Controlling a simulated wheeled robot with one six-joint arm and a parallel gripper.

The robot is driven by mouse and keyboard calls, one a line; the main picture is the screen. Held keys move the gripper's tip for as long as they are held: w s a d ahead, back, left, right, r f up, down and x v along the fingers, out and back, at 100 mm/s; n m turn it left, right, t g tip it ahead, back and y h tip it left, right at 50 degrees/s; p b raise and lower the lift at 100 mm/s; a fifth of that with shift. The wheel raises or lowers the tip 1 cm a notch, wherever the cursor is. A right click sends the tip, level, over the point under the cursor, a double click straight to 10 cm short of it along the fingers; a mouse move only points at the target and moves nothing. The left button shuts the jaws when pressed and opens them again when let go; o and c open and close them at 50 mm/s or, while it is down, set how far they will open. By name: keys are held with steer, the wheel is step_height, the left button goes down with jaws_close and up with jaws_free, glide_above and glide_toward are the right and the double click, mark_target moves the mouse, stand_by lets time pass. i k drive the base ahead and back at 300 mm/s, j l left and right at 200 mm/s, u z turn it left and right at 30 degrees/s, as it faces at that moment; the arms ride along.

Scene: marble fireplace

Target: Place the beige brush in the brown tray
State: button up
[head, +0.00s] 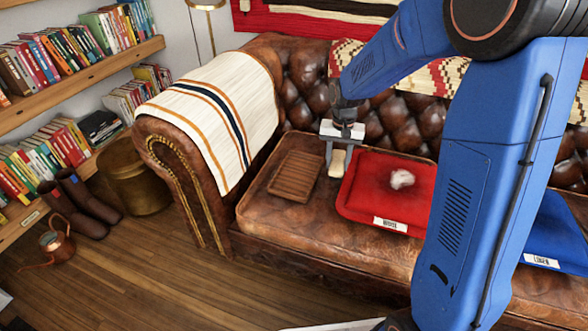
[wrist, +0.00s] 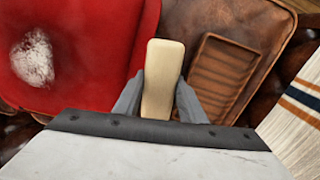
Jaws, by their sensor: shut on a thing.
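The beige brush (wrist: 161,75) is between the fingers of my gripper (wrist: 158,98) in the wrist view. In the head view my gripper (head: 339,150) is shut on the brush (head: 337,163), above the sofa seat between the brown tray and a red tray. The brown tray (head: 295,176) is a ribbed rectangular tray lying on the leather seat, to the left of my gripper. It shows to the right of the brush in the wrist view (wrist: 222,75). The brush's underside is hidden.
The red tray (head: 365,205) holds a whitish fuzzy lump (head: 402,179). A blue tray (head: 560,232) lies farther right. The sofa's left armrest, with a striped throw (head: 222,115), rises beside the brown tray. The tufted backrest (head: 405,118) stands behind.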

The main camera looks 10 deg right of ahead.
mark_target(295, 181)
steer(key=i+j, duration=0.1)
steer(key=j, duration=0.2)
steer(key=i+j+z, duration=0.15)
steer(key=j, duration=0.4)
steer(key=k+j+z, duration=0.1)
steer(key=j, duration=0.25)
